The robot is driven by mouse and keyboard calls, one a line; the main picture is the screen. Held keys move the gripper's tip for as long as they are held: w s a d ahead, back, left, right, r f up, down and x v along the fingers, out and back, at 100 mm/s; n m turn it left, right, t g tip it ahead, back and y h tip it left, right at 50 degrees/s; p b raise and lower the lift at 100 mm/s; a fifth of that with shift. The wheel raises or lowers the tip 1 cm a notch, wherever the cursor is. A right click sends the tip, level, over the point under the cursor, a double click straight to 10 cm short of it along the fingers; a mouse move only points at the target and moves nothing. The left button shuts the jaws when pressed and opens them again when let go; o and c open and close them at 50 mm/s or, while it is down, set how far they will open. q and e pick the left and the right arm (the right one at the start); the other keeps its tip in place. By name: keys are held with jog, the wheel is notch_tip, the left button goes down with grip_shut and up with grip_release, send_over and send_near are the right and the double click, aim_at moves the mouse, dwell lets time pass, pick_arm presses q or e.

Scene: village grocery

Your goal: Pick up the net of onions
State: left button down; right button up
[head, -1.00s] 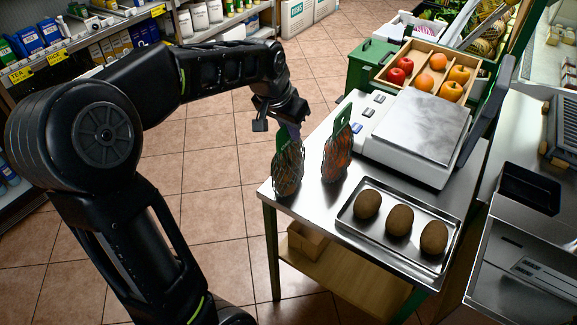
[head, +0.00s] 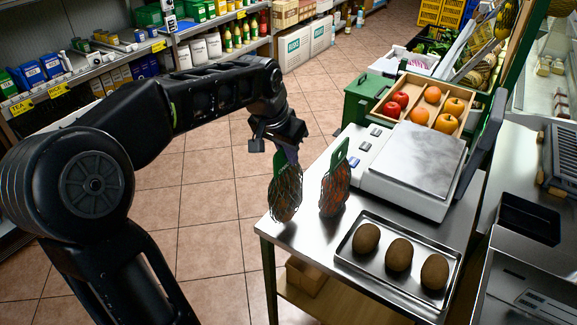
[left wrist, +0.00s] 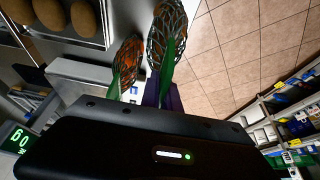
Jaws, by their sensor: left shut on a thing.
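My left gripper (head: 284,150) is shut on the top of a dark net of brownish onions (head: 286,197) with a green label. The net hangs upright at the front left corner of the steel table (head: 310,235), its bottom seemingly just above the top. In the left wrist view the net (left wrist: 167,32) extends away from the fingers (left wrist: 164,95). A second net (head: 335,190), with orange-red contents and a green label, stands close to its right. My right gripper is not in view.
A metal tray (head: 345,252) with three brown oval items lies in front. A scale (head: 415,160) stands behind the nets, with a wooden fruit crate (head: 385,115) and a green bin (head: 365,100) beyond. Shelves (head: 165,48) line the back left. The tiled floor left of the table is clear.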

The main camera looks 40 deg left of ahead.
pick_arm(q)
notch_tip(320, 180, up, 7)
jog(key=shift+f, duration=0.2)
dwell(0.6)
